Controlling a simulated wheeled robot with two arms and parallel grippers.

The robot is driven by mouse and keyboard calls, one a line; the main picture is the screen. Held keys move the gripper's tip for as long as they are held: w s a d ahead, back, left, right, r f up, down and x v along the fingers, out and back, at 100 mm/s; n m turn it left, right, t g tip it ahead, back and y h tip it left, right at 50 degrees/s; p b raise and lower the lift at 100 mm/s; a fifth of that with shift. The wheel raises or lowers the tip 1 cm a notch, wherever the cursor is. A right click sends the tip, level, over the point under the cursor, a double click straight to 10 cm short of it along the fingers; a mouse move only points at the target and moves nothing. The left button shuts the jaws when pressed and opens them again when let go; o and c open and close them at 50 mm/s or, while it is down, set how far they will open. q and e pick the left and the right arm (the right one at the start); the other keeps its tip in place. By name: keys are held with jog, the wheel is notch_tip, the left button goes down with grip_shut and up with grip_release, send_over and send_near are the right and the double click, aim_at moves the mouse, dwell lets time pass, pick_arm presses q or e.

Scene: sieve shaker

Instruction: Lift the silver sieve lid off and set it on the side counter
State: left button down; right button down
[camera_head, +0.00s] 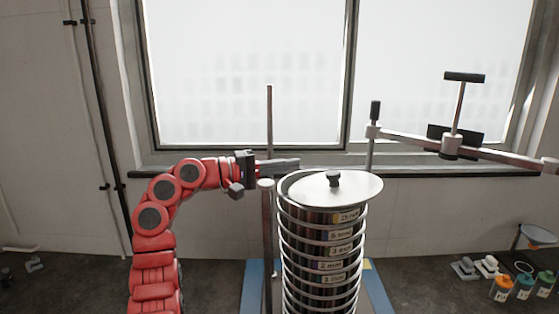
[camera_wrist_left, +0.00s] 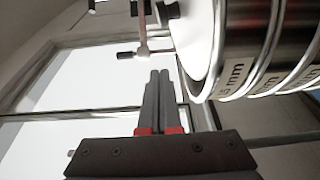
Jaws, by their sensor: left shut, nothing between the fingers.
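The silver sieve lid (camera_head: 305,189), a flat disc with a dark knob (camera_head: 333,179), lies on top of the sieve stack (camera_head: 323,250). It sits off-centre, its right edge sticking out past the stack. My left gripper (camera_head: 297,162) is shut and empty, at the lid's back left edge; whether it touches the lid cannot be told. In the left wrist view, the closed fingers (camera_wrist_left: 158,76) point past the pale lid (camera_wrist_left: 190,35), with the sieve rings to their right. My right gripper is not in view.
A rod (camera_head: 268,120) stands left of the stack. A clamp bar with a T-handle (camera_head: 462,105) reaches in at the right. Small bottles (camera_head: 523,286) and a funnel (camera_head: 538,236) stand at far right.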

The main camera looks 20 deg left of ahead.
aim_at(329, 175)
pick_arm(q)
jog(key=p+x, duration=0.2)
jog(key=x, duration=0.3)
jog(key=shift+d+r, duration=0.2)
jog(key=shift+d, duration=0.1)
jog(key=shift+s+d+p, duration=0.9)
jog(key=shift+s+d, duration=0.05)
jog(key=shift+d, duration=0.05)
jog(key=shift+s+d+f, duration=0.1)
jog(key=shift+s+d, duration=0.05)
jog(key=shift+d+f, duration=0.1)
jog(key=shift+d, duration=0.1)
jog(key=shift+s+d+p, duration=0.5)
jog(key=shift+s+d, duration=0.25)
jog(key=shift+d, duration=0.25)
jog(key=shift+s+d, duration=0.3)
jog(key=shift+d, duration=0.1)
jog(key=shift+w+a, duration=0.1)
